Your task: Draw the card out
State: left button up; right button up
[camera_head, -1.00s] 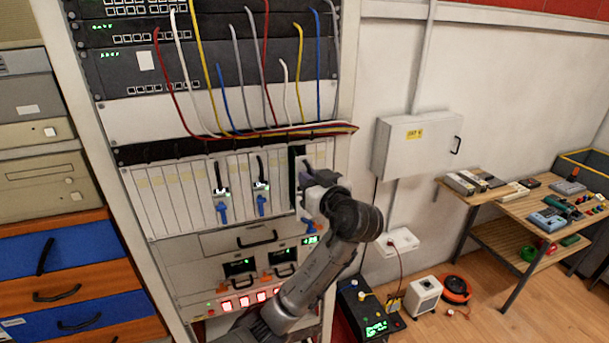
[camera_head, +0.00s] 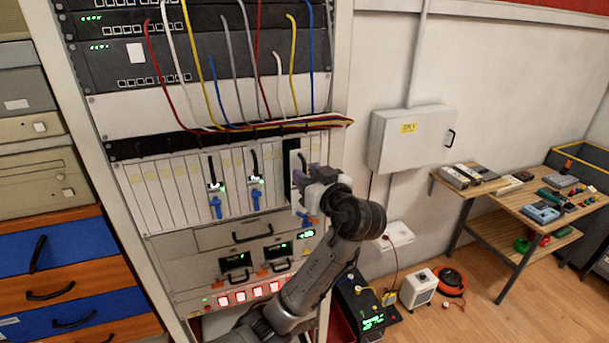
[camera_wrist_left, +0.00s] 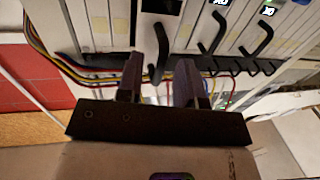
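The card (camera_head: 302,206) is at the right end of the card row in the rack. It has a black handle at the top and a blue lever low on its face, and a dark gap shows to its left. It looks shifted outward. My left gripper (camera_head: 312,176) is at its upper front and hides its middle. In the left wrist view the black handle (camera_wrist_left: 159,48) shows between the fingers of my left gripper (camera_wrist_left: 160,62), which stand apart with gaps on both sides. I cannot tell whether they touch the card. My right gripper is out of view.
Two similar cards with blue levers (camera_head: 215,207) sit further left in the rack. Coloured cables (camera_head: 250,126) hang just above the row. A grey wall box (camera_head: 410,140) and a wooden bench (camera_head: 510,210) stand to the right.

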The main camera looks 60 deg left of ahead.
pick_arm(q)
jog(key=d+b, duration=0.3)
jog(key=d, duration=0.9)
jog(key=shift+d, duration=0.1)
